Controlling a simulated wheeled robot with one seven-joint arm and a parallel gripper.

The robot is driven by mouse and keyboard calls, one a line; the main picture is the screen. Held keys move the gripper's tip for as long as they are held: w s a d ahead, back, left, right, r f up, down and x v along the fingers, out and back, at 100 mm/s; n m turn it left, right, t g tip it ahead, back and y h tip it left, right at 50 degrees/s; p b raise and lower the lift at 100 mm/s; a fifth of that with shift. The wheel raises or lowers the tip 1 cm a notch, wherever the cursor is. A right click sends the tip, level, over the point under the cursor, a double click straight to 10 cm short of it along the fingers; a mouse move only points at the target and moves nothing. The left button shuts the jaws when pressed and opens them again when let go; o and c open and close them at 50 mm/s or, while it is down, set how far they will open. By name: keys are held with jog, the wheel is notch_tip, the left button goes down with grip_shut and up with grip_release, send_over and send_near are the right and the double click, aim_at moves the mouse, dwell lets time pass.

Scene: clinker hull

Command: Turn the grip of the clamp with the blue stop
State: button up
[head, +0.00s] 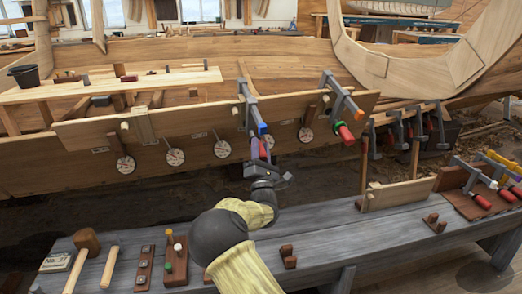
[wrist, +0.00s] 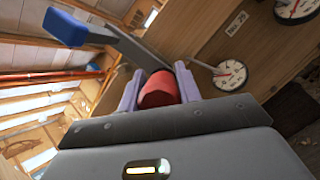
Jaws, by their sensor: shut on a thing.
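The clamp with the blue stop (head: 261,128) hangs on the upper edge of the hull plank. Its blue stop also shows at the upper left of the wrist view (wrist: 64,27), at the end of a grey bar. Its red grip (wrist: 160,90) sits between the two pale purple fingers of my gripper (wrist: 161,88). My gripper is shut on this red grip, with a finger on each side of it. In the head view my gripper (head: 262,150) is just below the blue stop, and the grip is mostly hidden there.
A second clamp (head: 343,95) with a red grip (head: 345,133) stands to the right on the same plank (head: 200,122). Round dial gauges (head: 222,148) hang along the hull. A grey bench (head: 340,222) in front holds mallets, wooden blocks and more clamps.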

jog(key=o, duration=1)
jog(key=p+v, duration=0.1)
jog(key=v, duration=1.6)
jog(key=shift+s, duration=0.2)
jog(key=shift+f, duration=0.1)
